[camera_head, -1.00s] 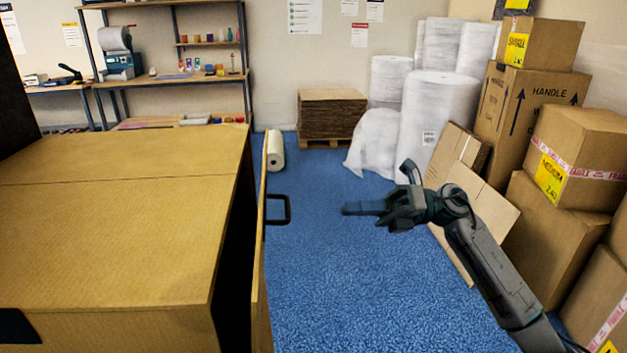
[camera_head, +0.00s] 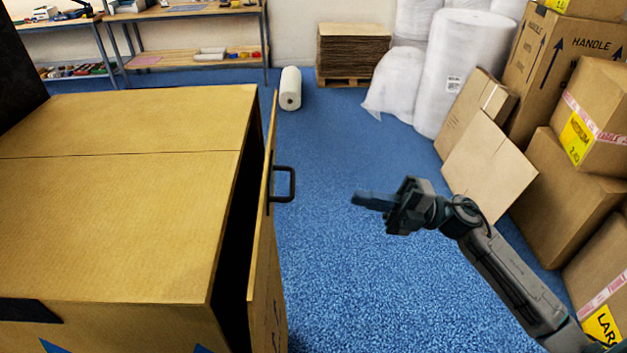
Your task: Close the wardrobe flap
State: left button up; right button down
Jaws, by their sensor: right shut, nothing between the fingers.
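The wardrobe is a large brown carton (camera_head: 120,215) on the left. Its flap (camera_head: 263,245) on the right side stands a little open, with a dark gap (camera_head: 236,235) between it and the carton. A black handle (camera_head: 285,184) sticks out from the flap's outer face. My right gripper (camera_head: 358,198) is shut and empty. It points left toward the handle and is clearly apart from it, over the blue floor. My left gripper is not in view.
Stacked cartons (camera_head: 570,160) and leaning cardboard sheets (camera_head: 487,165) stand on the right. White wrapped rolls (camera_head: 460,65), a pallet of flat cardboard (camera_head: 352,50) and a white roll (camera_head: 290,88) are at the back. The blue floor (camera_head: 330,260) right of the flap is clear.

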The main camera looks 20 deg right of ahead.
jog(key=p, duration=0.5)
send_near(294, 182)
jog(key=x, duration=0.5)
jog(key=shift+w+a, duration=0.2)
jog(key=shift+a, duration=0.6)
